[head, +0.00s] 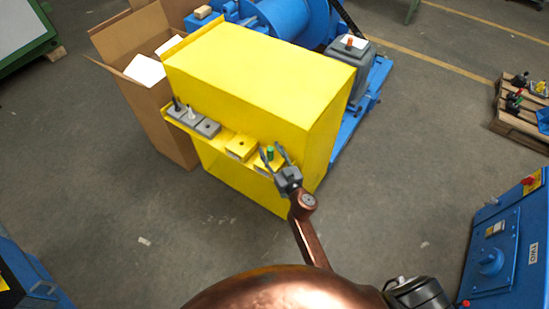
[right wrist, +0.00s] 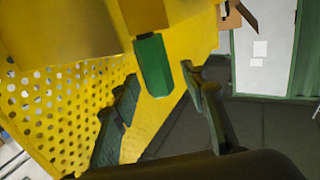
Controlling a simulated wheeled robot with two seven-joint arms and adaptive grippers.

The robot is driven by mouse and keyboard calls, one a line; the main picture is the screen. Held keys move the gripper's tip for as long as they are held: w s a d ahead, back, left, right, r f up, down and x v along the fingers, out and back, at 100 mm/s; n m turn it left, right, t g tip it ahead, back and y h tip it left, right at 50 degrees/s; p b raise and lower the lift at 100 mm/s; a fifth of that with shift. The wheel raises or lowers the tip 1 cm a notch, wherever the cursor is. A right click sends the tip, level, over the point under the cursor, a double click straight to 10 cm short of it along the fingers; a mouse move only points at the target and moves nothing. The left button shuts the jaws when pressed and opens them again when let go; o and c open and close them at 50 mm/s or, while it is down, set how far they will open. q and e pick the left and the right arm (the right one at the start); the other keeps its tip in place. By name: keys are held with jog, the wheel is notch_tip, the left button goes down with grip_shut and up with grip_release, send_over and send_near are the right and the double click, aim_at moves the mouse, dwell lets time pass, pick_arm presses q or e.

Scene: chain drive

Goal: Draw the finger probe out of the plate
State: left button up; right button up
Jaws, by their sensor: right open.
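The finger probe appears to be the small green-handled piece (head: 270,151) standing at the right end of the yellow ledge. In the right wrist view its green handle (right wrist: 153,66) sticks out of a yellow block (right wrist: 144,16), which I take for the plate. The block also shows in the head view (head: 260,168), partly hidden by my gripper. My right gripper (head: 273,156) is open, with its fingers on either side of the handle. In the right wrist view the handle lies between and just beyond the fingertips (right wrist: 160,80), with gaps visible. My left gripper is out of view.
The yellow guard box (head: 265,75) rises directly behind the ledge. Another yellow block (head: 241,147) and grey blocks (head: 208,127) sit along the ledge to the left. A cardboard box (head: 130,45) stands at left, a blue cabinet (head: 505,245) at right. Floor in front is open.

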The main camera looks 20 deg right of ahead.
jog(key=shift+w, duration=0.35)
jog(key=shift+c, duration=0.3)
grip_shut()
